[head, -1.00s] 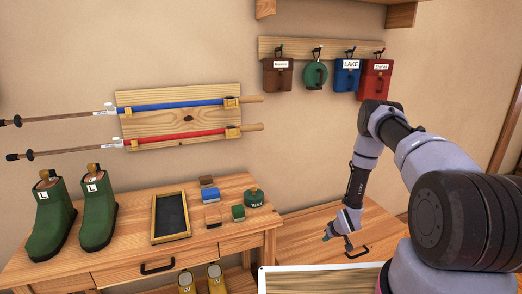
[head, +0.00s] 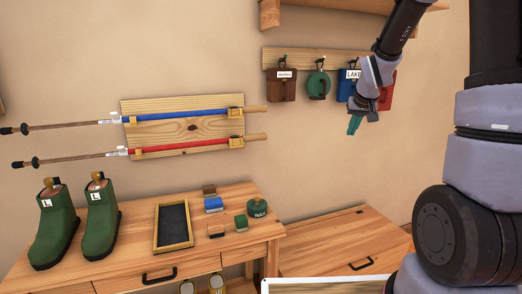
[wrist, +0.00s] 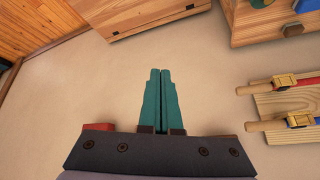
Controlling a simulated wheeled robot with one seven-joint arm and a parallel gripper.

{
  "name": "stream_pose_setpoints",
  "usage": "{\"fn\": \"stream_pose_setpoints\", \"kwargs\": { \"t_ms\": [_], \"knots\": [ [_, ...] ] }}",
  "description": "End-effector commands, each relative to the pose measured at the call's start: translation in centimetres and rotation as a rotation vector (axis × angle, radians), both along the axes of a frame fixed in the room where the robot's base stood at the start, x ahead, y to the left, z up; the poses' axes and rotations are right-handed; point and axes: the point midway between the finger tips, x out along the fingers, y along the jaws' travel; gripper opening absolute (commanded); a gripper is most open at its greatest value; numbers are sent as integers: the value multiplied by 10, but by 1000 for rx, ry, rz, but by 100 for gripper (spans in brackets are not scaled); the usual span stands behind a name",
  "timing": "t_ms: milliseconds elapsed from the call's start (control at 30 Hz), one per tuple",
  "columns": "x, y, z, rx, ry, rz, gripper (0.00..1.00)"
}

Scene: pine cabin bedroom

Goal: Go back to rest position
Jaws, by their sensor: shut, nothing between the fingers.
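My gripper (head: 354,124) is raised in front of the wall at the right, with teal fingers pointing down. In the wrist view its two fingers (wrist: 160,72) lie close together with nothing between them. In the head view it overlaps the blue pouch (head: 345,88) labelled LAKE and partly hides the red pouch (head: 388,92) on the peg rail. Whether it touches them cannot be told.
A wooden chest (head: 335,240) stands below my gripper. The desk (head: 110,262) to its left holds green boots (head: 101,215), a framed slate (head: 173,226) and small blocks. Two poles (head: 185,106) hang on a wall board. A shelf (head: 340,5) is above.

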Motion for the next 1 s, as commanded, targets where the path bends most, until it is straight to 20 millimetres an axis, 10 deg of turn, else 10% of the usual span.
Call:
{"fn": "stream_pose_setpoints", "kwargs": {
  "t_ms": [300, 600, 1000],
  "knots": [
    [-122, 23, 104, 121, -26, -92, 0],
    [-238, 47, 142, 257, -33, -142, 0],
    [-282, 57, 145, 316, -27, -153, 0]
  ]
}}
